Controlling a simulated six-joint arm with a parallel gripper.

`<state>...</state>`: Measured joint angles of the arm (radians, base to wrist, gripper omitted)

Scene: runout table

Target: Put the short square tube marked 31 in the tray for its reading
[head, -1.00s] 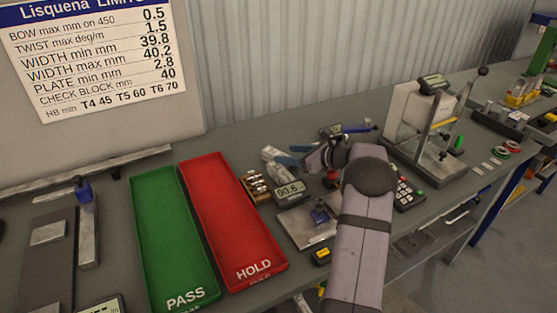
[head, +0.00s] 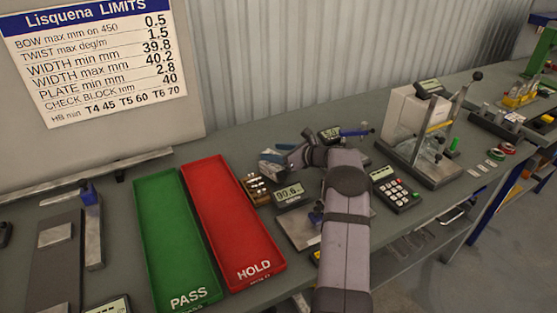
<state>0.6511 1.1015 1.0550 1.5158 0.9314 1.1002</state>
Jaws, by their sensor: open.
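The green tray lettered PASS (head: 172,240) and the red tray lettered HOLD (head: 232,222) lie side by side and empty at the left middle. My gripper (head: 278,157) is open, low over the bench just right of the red tray's far end. Grey-white and blue items (head: 268,165) lie close by it, partly covered, and I cannot tell whether they touch it. I can read no 31 on any piece, so I cannot tell which is the short square tube. A display (head: 289,192) reads 90.6.
The limits sheet (head: 95,60) on the back board gives width 39.8 to 40.2. A small wooden rack (head: 256,188) stands beside the red tray. A keypad device (head: 396,188) and a tall test stand (head: 425,135) are right of my arm.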

